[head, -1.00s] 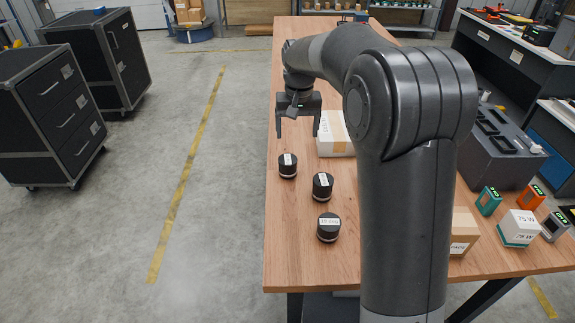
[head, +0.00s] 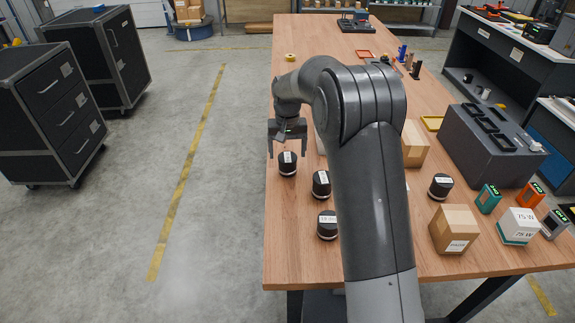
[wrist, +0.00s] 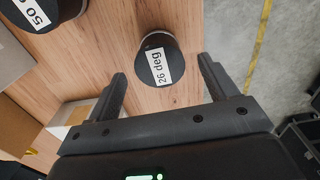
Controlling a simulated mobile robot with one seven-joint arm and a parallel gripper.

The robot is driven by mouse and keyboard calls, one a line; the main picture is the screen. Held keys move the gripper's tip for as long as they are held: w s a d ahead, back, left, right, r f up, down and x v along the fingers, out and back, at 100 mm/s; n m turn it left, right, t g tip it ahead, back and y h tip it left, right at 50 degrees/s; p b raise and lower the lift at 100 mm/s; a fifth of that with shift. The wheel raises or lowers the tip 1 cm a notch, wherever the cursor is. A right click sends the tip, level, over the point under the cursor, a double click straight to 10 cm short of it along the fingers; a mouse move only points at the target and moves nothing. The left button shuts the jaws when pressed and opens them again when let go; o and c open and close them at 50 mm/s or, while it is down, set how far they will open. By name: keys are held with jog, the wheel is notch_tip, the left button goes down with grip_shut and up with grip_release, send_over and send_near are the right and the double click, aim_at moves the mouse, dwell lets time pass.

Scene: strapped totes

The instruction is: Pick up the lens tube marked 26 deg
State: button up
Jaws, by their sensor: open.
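The lens tube marked 26 deg (wrist: 157,47) is a short black cylinder with a white label and a pale ring near its base. It stands upright on the wooden table (head: 310,265). In the head view it is the farthest tube (head: 288,168) of the left row. My gripper (head: 286,153) is open and empty above and just behind it. In the wrist view my open fingers (wrist: 163,85) point toward the tube, which lies beyond the fingertips, roughly centred between them.
A tube marked 50 (wrist: 45,10) stands close by, also visible in the head view (head: 321,185). Another tube (head: 328,225) is nearer, and one (head: 440,186) is right of my arm. Cardboard boxes (head: 455,230) and a grey case (head: 485,150) occupy the right. The table's left edge is close.

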aim_at(288, 157)
notch_tip(288, 157, down, 4)
jog(key=shift+w+f, duration=0.1)
jog(key=shift+c, duration=0.2)
jog(key=c, duration=1.2)
